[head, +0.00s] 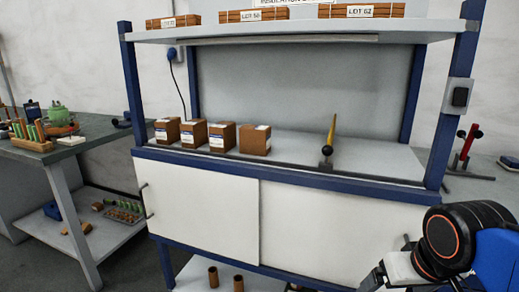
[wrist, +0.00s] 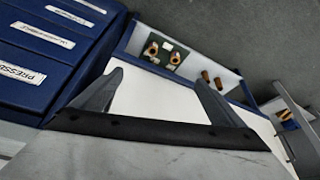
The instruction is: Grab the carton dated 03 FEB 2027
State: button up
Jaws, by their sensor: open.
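Several brown cartons stand in a row on the bench shelf in the head view: a far-left carton (head: 167,131), a second carton (head: 194,134), a third carton (head: 222,138) and a right-hand carton (head: 255,141). The first three show white and blue labels on their fronts; the right-hand one shows a plain front. The dates are too small to read, so I cannot tell which is 03 FEB 2027. My gripper (wrist: 158,78) is open and empty in the wrist view. It is low at the right in the head view, well away from the cartons, which the wrist view does not show.
The bench (head: 330,160) has blue posts and an upper shelf (head: 300,33) with lot-labelled copper-coloured stacks. A black knob with a yellow upright (head: 328,145) stands right of the cartons. A side table (head: 75,150) is at left. Blue labelled drawers (wrist: 50,50) show in the wrist view.

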aim_at(194, 132)
jog(key=i+j+u, duration=0.25)
jog(key=j, duration=0.15)
jog(key=i+j+u, duration=0.25)
jog(key=i+j, duration=0.1)
jog(key=j, duration=0.2)
jog(key=i+j+u, duration=0.15)
jog(key=i+j+z, duration=0.1)
jog(key=j+z, duration=0.2)
